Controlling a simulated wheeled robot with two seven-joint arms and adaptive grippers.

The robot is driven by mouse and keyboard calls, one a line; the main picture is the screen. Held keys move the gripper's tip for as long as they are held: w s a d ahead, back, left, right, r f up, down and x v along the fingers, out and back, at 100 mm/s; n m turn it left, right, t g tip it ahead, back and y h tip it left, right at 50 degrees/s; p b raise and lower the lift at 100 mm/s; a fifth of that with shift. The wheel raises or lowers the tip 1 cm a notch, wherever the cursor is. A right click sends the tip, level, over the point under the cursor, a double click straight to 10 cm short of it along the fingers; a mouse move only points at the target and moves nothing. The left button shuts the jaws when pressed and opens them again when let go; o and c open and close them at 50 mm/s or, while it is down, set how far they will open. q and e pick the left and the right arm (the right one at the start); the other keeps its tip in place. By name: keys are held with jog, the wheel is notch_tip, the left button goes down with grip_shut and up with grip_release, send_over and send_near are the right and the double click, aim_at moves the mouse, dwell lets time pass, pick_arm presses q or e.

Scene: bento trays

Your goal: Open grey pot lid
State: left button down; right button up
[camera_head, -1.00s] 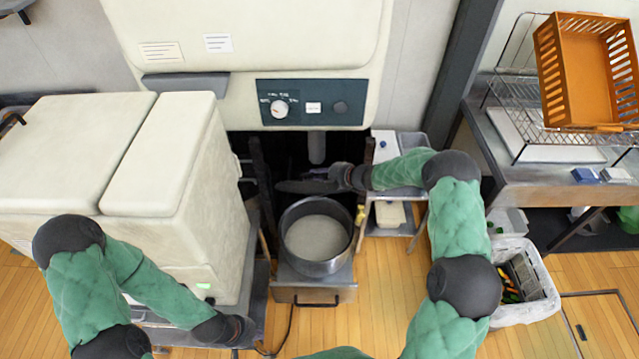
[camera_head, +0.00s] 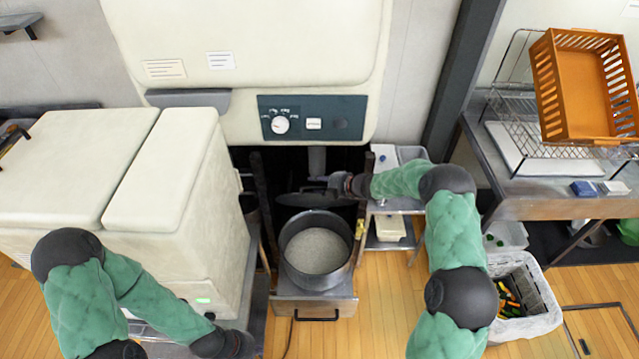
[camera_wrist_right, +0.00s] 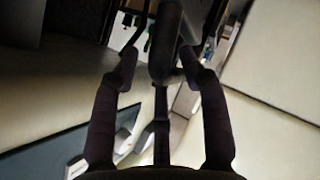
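The grey pot (camera_head: 350,262) stands uncovered on a metal stand, with pale, grainy contents showing inside. Its dark grey lid (camera_head: 300,200) is off the pot, in the dark space just behind the rim. My right gripper (camera_head: 326,183) is at the lid, behind the pot. In the right wrist view, the two fingers (camera_wrist_right: 162,72) sit on either side of a dark rounded piece, apparently the lid's handle (camera_wrist_right: 165,45). My left gripper (camera_head: 246,344) hangs low at the front left, away from the pot. Its fingers are not clear.
A cream machine with a control panel (camera_head: 350,118) overhangs the space behind the pot. A cream cabinet (camera_head: 165,190) is close on the left. A small metal shelf (camera_head: 398,205) stands right of the pot. A white bin (camera_head: 535,318) is further right. Floor in front is clear.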

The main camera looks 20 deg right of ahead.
jog(key=shift+d+f, duration=0.1)
jog(key=shift+f, duration=0.05)
jog(key=shift+s+d, duration=0.2)
jog(key=v, duration=1.1)
jog(key=shift+r, duration=0.4)
jog(key=shift+s+a+f, duration=0.1)
jog(key=s+a+f+m+g+h+b, duration=0.1)
jog(key=s+a+f+m+b, duration=0.2)
jog(key=f, duration=0.4)
jog(key=s+a+f+m+g+b, duration=0.1)
jog(key=s+a+f+m, duration=0.3)
jog(key=a+f+m, duration=0.15)
jog(key=s+a+f+m+h+b, duration=0.1)
jog(key=s+a+f+m+b, duration=0.2)
jog(key=f, duration=0.4)
jog(key=s+a+f+m+g+b, duration=0.1)
jog(key=s+a+f+m+g, duration=0.1)
jog(key=s, duration=0.6)
jog(key=s+a+f+m+g+h+b, duration=0.1)
jog(key=s+a+f+m+g, duration=0.1)
jog(key=s+f+m, duration=0.2)
jog(key=s+a+f+m+g+b, duration=0.1)
jog(key=s+a+f+m+g, duration=0.1)
jog(key=s+f, duration=0.5)
jog(key=s+m+g, duration=0.1)
jog(key=s, duration=0.4)
jog(key=shift+s+m+h, duration=0.15)
jog(key=shift+m+h, duration=0.15)
jog(key=shift+m, duration=0.05)
